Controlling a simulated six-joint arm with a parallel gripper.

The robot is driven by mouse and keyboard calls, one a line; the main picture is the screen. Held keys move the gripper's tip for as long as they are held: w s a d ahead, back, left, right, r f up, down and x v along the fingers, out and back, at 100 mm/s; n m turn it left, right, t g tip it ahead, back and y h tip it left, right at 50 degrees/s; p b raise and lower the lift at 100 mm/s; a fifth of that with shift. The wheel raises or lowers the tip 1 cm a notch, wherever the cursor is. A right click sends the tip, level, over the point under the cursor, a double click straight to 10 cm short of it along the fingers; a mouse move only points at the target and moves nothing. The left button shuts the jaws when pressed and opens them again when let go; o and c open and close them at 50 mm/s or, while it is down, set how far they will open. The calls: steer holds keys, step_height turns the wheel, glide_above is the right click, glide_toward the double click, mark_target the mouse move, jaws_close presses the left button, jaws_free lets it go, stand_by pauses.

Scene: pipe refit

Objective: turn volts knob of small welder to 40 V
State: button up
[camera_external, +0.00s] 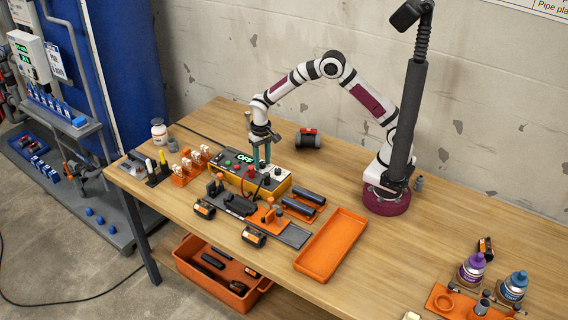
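The small welder (276,187), a dark box with a yellow lower part, stands on the wooden bench. Its green display (245,158) reads "OFF". Several small knobs or buttons in red and green show on its top face; the volts knob cannot be told apart at this size. My gripper (262,164) points down over the welder's back edge, right of the display. Its two teal fingers reach down close to the top face. Whether they touch or hold a knob there cannot be seen.
An empty orange tray (331,246) lies right of the welder. Dark cylinders, clamps and battery-like blocks crowd its front. Orange holders (190,167) stand to its left, and a dark-and-red block (308,139) lies behind it. The bench's back right is mostly clear.

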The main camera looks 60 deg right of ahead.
mark_target(262, 162)
jaws_close()
steer(key=shift+n, duration=0.6)
steer(key=shift+o, duration=1.8)
jaws_free()
step_height(262, 162, up, 16)
steer(key=shift+f, duration=0.1)
